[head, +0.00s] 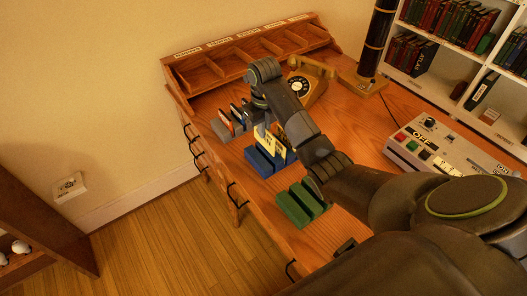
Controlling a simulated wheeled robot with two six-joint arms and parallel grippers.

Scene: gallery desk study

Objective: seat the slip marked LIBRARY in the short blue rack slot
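A blue rack (259,163) stands near the desk's front edge. A pale yellow slip (269,144) stands upright at it, with dark marks too small to read; a darker blue slip or card shows just behind it. My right gripper (262,127) points down directly above the blue rack, at the top of the yellow slip. My own wrist and arm hide part of the rack, and I cannot tell whether the fingers are closed on the slip. I cannot make out the word LIBRARY anywhere. My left gripper is out of view.
A grey rack (221,130) with several coloured slips stands left of the blue rack. An empty green rack (293,210) stands nearer to me. A telephone (305,88), a lamp post (378,38) and a control box (450,150) stand behind and right. Wooden pigeonholes (245,55) line the back.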

